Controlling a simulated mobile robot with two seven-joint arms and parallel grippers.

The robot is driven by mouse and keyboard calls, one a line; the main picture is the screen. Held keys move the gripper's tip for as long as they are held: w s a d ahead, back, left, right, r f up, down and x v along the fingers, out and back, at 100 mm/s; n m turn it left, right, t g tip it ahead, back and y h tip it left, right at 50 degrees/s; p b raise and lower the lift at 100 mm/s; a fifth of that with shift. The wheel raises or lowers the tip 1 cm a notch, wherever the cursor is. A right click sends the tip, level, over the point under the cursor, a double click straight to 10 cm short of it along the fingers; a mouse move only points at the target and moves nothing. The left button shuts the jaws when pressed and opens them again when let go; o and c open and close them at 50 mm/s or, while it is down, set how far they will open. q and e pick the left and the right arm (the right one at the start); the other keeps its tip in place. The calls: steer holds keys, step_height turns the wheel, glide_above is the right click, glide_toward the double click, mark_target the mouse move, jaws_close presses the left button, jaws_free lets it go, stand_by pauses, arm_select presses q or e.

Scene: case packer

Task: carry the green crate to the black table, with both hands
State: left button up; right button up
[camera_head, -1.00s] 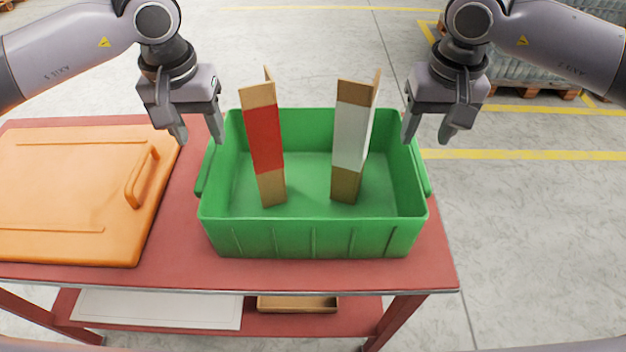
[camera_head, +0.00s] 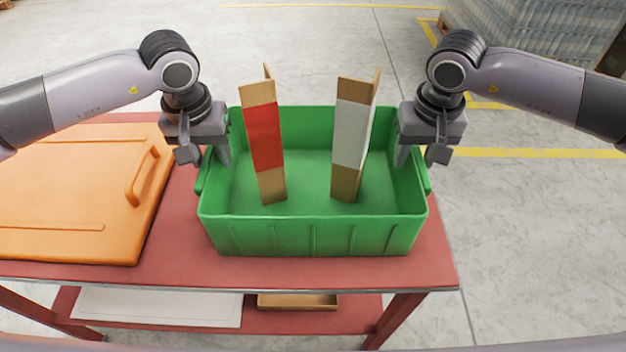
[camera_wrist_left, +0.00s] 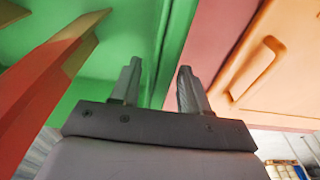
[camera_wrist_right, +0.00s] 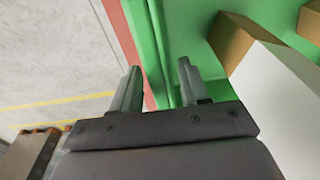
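The green crate (camera_head: 312,238) stands on a red table (camera_head: 180,235). My right gripper (camera_head: 420,160) is open at the right wall, fingers likewise on either side; the right wrist view shows that wall (camera_wrist_right: 158,50). I cannot tell whether the fingers touch the crate. No black table is in view.
An orange lidded case with a handle (camera_head: 70,200) lies left of the crate on the red table. A lower shelf holds a white panel (camera_head: 160,308) and a cardboard tray (camera_head: 297,301). Wrapped goods on a pallet (camera_head: 540,30) stand back right. Floor right of the table is clear.

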arm_select(q)
jaws_close()
arm_select(e)
jaws_close()
arm_select(q)
steer(key=shift+r, duration=0.25)
arm_select(e)
steer(key=shift+r, duration=0.25)
